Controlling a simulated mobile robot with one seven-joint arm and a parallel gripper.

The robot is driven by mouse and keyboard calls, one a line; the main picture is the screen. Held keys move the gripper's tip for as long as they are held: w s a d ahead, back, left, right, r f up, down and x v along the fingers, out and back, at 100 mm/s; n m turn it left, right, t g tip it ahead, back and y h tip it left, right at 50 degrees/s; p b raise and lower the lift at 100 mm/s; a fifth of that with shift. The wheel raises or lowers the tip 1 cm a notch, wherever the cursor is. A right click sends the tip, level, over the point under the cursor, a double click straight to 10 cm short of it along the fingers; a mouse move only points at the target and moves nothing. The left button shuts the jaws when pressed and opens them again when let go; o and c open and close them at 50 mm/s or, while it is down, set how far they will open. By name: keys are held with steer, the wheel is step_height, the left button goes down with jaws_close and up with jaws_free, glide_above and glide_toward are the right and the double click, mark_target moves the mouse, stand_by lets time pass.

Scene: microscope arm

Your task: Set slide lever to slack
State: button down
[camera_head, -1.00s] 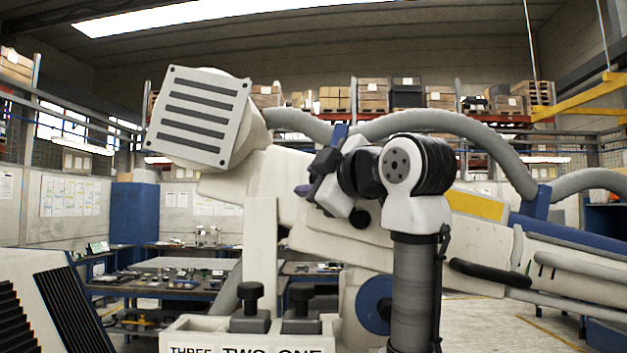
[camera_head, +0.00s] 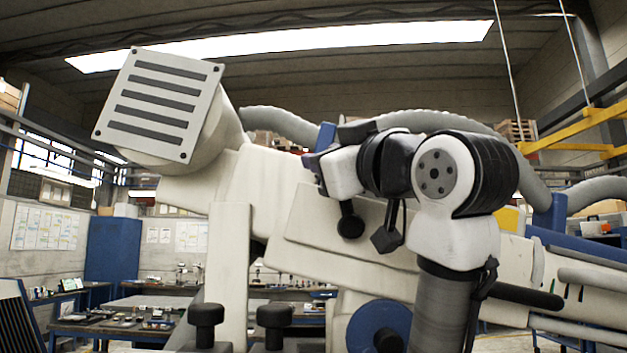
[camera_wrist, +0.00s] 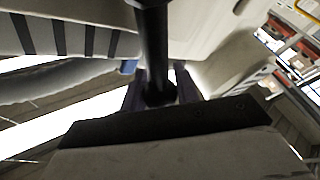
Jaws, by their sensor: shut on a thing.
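In the wrist view my gripper (camera_wrist: 160,88) has its purple fingers shut around a black rod (camera_wrist: 152,45), which appears to be the slide lever. The rod runs from the top edge down between the fingers. In the head view my gripper (camera_head: 312,162) is mostly hidden behind my white and black wrist, against the upper side of the large cream microscope arm (camera_head: 345,240). The lever in its grip cannot be made out there. The lever's setting cannot be read.
A cream head with a slotted grey plate (camera_head: 158,105) juts out at upper left. Two black knobs (camera_head: 206,322) (camera_head: 273,322) stand in front at the bottom. A blue wheel (camera_head: 378,325) sits below the arm. Grey hoses (camera_head: 280,122) arch behind. Workbenches stand farther back.

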steer(key=d+m+t, duration=0.1)
steer(key=m, duration=0.1)
steer(key=d+m+t+h+b, duration=0.1)
steer(key=m, duration=0.1)
steer(key=shift+d, duration=0.4)
steer(key=shift+d+m+t+h+b, duration=0.3)
steer(key=shift+d+m+t+h, duration=0.15)
steer(key=shift+m, duration=0.45)
steer(key=shift+d+m+t+h+b, duration=0.35)
steer(key=shift+d+m+t, duration=0.1)
steer(key=shift+m, duration=0.45)
steer(key=shift+r, duration=0.1)
steer(key=c, duration=1.1)
jaws_free()
steer(key=shift+o, duration=0.2)
steer(key=b+v, duration=0.5)
steer(key=v, duration=0.9)
